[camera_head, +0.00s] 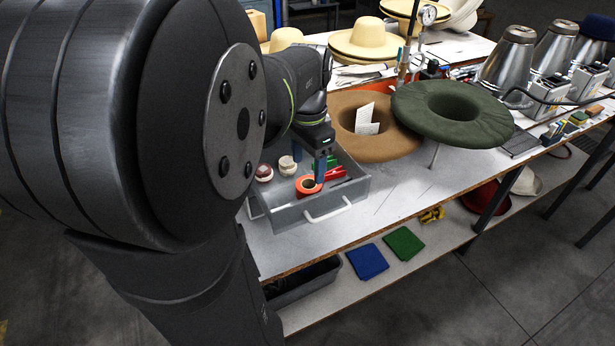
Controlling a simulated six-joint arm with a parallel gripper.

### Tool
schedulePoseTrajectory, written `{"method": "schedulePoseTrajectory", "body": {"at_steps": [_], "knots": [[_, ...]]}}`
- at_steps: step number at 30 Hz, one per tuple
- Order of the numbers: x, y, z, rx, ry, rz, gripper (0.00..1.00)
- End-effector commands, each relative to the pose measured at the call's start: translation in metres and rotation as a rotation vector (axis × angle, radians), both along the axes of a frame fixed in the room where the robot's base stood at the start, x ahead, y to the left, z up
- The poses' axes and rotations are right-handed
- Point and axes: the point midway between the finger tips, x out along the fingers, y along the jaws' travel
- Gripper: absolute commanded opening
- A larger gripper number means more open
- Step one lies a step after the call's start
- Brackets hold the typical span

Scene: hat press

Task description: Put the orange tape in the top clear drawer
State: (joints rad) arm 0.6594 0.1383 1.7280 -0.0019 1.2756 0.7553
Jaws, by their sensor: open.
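The orange tape (308,186) is a ring-shaped roll inside the open, greyish see-through drawer (345,213), towards its front. The drawer has a white handle at its front. My gripper (315,170) points down over the drawer, with one finger beside or just above the tape. It is open; the far finger is partly hidden. I cannot tell whether the finger touches the tape. My arm covers the left side of the view and hides what the drawer belongs to.
Pale rolls (287,165) and a red tool (334,173) also lie in the drawer. A brown hat (372,146) and a green hat (450,112) stand to the right. The bench (400,195) is clear in front of them. Folded blue cloth (367,261) lies on the lower shelf.

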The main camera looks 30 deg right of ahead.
Motion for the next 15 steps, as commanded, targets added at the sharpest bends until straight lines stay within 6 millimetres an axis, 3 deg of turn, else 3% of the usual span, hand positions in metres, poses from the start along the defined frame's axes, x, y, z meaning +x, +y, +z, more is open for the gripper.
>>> {"method": "schedulePoseTrajectory", "body": {"at_steps": [6,15], "knots": [[0.000,0.000,0.040,-0.002,-0.002,0.000,0.62],[0.000,0.000,0.055,0.001,0.001,0.000,0.62]]}}
